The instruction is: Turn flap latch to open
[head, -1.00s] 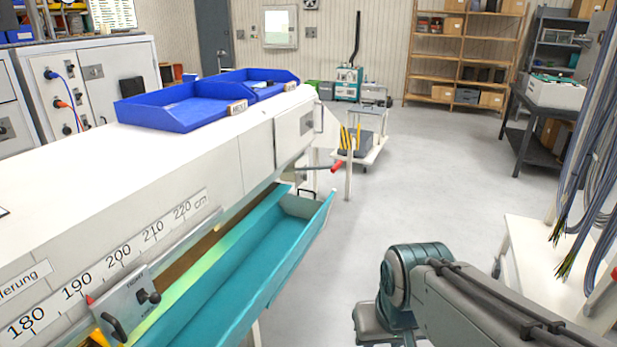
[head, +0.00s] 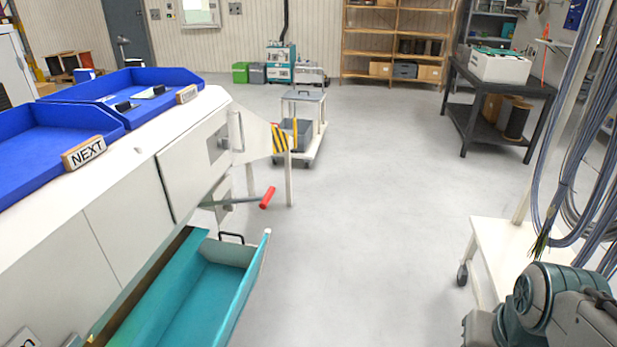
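No part is clearly marked as the flap latch. A lever with a red grip (head: 267,198) sticks out to the right under the end of the long white machine (head: 125,225). A small grey plate (head: 217,143) is set in the machine's end panel, and its details are too small to tell. A teal trough (head: 200,290) hangs below the machine, with a black handle (head: 231,237) at its far end. My arm shows only in the lower right corner, well apart from the lever. My gripper is out of view.
Blue trays (head: 45,145) stand on the machine, one with a "NEXT" sign (head: 84,153). A small cart (head: 302,125) stands beyond the machine. A white wheeled rack (head: 510,245) with hanging cables is at right. The grey floor (head: 370,240) between is clear.

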